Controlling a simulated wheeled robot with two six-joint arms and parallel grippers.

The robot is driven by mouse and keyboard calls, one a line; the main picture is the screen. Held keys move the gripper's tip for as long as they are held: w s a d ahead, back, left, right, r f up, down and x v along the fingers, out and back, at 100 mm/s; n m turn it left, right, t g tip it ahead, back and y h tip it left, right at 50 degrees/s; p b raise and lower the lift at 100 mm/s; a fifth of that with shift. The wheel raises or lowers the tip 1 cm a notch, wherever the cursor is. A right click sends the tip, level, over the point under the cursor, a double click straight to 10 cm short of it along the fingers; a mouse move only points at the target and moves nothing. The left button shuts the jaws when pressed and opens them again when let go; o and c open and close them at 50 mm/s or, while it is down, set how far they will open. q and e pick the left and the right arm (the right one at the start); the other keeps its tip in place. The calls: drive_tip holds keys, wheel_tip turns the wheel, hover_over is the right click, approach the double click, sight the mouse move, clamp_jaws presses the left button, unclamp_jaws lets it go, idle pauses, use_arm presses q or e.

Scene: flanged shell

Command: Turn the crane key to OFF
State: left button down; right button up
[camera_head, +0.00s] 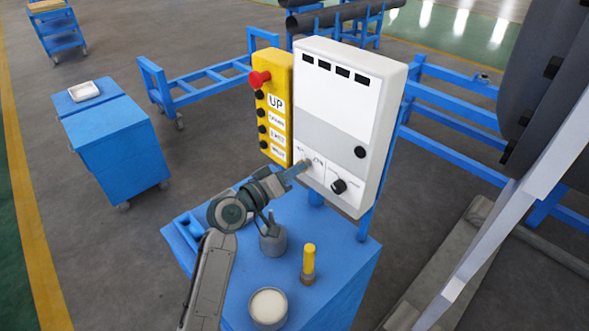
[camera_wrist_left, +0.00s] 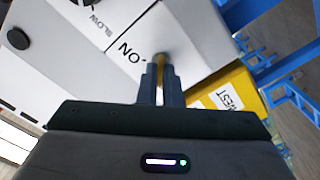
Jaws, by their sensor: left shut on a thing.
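The white control box (camera_head: 345,100) stands upright on the blue cart. The crane key sits low on its front face. My left gripper (camera_head: 304,165) reaches the key from the left and hides most of it in the head view. In the left wrist view my left gripper (camera_wrist_left: 160,78) is shut on the key (camera_wrist_left: 160,60), whose brass-coloured edge shows between the fingertips. An "ON" label (camera_wrist_left: 129,51) is printed beside the key. I cannot read an OFF label or tell the key's exact angle. My right gripper is not in view.
A yellow button pendant (camera_head: 274,105) with a red knob (camera_head: 259,79) adjoins the box's left side. A black dial (camera_head: 338,186) sits right of the key.

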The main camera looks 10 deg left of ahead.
use_arm(q)
drive_tip(key=shift+f, duration=0.1)
drive_tip(key=c, duration=1.6)
unclamp_jaws()
drive_tip(key=b+v, duration=0.3)
drive_tip(key=v, duration=0.7)
drive_tip(key=shift+s+a+b, duration=0.2)
drive_tip(key=shift+s+b, duration=0.15)
